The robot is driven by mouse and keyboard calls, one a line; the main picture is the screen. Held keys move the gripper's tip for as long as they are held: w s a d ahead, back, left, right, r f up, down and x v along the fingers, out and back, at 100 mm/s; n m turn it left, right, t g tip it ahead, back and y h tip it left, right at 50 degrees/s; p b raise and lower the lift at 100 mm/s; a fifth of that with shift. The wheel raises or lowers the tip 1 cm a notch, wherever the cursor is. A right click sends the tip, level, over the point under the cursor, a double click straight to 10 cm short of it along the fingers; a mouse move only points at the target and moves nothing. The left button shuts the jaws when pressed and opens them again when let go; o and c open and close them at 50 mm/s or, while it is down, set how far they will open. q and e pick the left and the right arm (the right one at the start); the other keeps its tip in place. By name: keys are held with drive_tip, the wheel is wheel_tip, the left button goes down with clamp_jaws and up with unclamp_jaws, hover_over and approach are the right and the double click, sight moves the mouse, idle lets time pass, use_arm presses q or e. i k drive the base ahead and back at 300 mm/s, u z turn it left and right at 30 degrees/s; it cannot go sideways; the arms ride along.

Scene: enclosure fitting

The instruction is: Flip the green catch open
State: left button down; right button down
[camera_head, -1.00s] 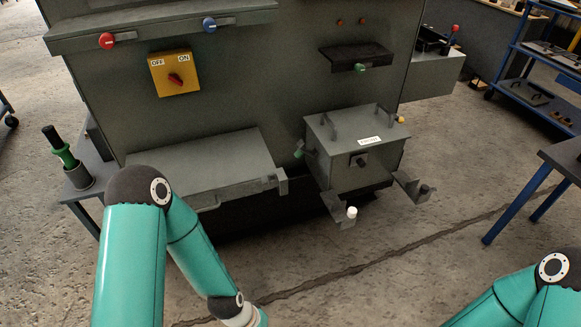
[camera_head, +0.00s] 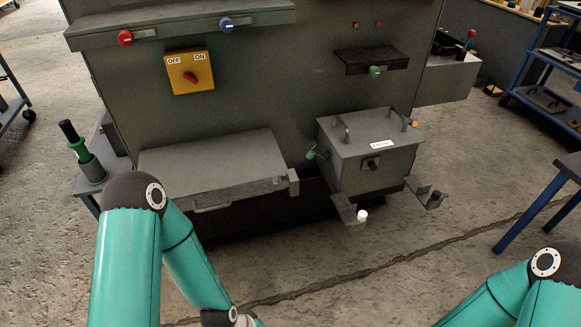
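A small green-tipped catch (camera_head: 311,155) sticks out from the left side of the grey box (camera_head: 345,150) on the front of the enclosure. Another green knob (camera_head: 376,71) sits at the front edge of the black ledge (camera_head: 350,57) above that box. Both are too small to tell their exact position. The box has two handles on its closed lid, a white label and a dark knob on its front. My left arm hangs down at the lower left and my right arm shows at the lower right. Both grippers are out of view below the frame.
A yellow OFF/ON switch (camera_head: 190,73), a red knob (camera_head: 125,38) and a blue knob (camera_head: 226,25) are on the panel. A grey flat case (camera_head: 210,165) juts out at left. A green-handled tool (camera_head: 76,146) stands further left. Brackets (camera_head: 345,209) project below the box. Open floor lies in front.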

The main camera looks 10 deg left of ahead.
sight(312, 151)
drive_tip(key=z, duration=0.85)
drive_tip(key=i, duration=0.15)
drive_tip(key=u, duration=2.6)
drive_tip(key=k, duration=0.3)
drive_tip(key=z, duration=0.9)
drive_tip(key=k, duration=1)
drive_tip(key=z, duration=1.05)
drive_tip(key=i, duration=1.45)
drive_tip(key=u, duration=0.65)
